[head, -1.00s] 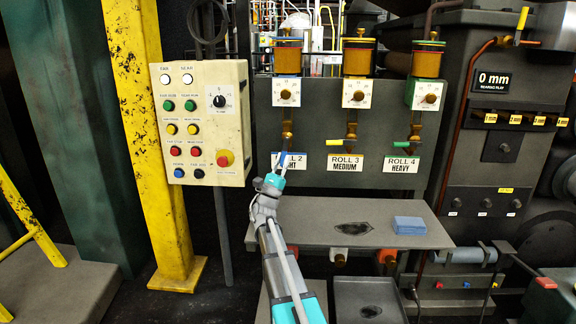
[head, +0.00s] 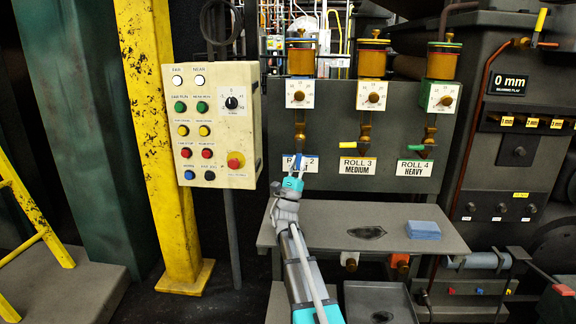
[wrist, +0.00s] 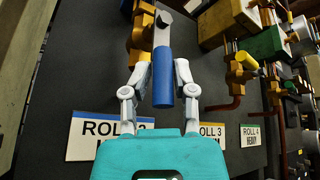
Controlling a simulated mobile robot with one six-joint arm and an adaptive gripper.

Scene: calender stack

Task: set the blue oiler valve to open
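The blue oiler valve's handle (wrist: 163,78) hangs straight down from its pivot in the wrist view. In the head view the blue handle (head: 298,161) shows small below the brass valve body, above the ROLL 2 label (head: 310,164). My gripper (wrist: 163,72) reaches up from below with one finger on each side of the handle. The fingers are parted, and narrow gaps seem to show beside the handle; I see no clear grip. In the head view my gripper (head: 293,178) covers part of the ROLL 2 label.
To the right, a yellow valve handle (head: 349,145) and a green one (head: 416,147) lie sideways. A shelf (head: 330,218) with a blue block (head: 423,229) juts out below. A button panel (head: 211,125) and yellow post (head: 160,140) stand left.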

